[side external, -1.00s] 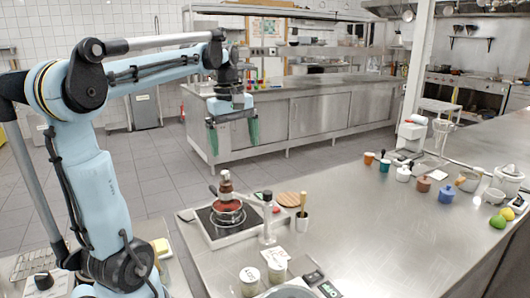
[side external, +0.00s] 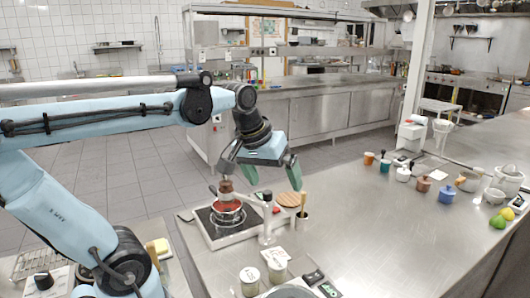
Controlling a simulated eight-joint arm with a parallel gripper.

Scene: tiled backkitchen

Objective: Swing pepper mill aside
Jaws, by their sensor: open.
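A brown pepper mill (side external: 226,186) stands upright at the red pan (side external: 228,212); whether it rests on the pan or hangs over it I cannot tell. A white post (side external: 267,218) with a side arm stands just right of it. My gripper (side external: 273,182) is open and empty, its green fingers pointing down. In the picture it is above and to the right of the mill, apart from it. One finger shows close to the mill's right side.
The pan sits on a dark hotplate (side external: 208,229). A round wooden board (side external: 289,199) and a cup with a wooden tool (side external: 302,218) stand to the right. White tubs (side external: 250,280) are in front. The counter's middle (side external: 370,230) is clear.

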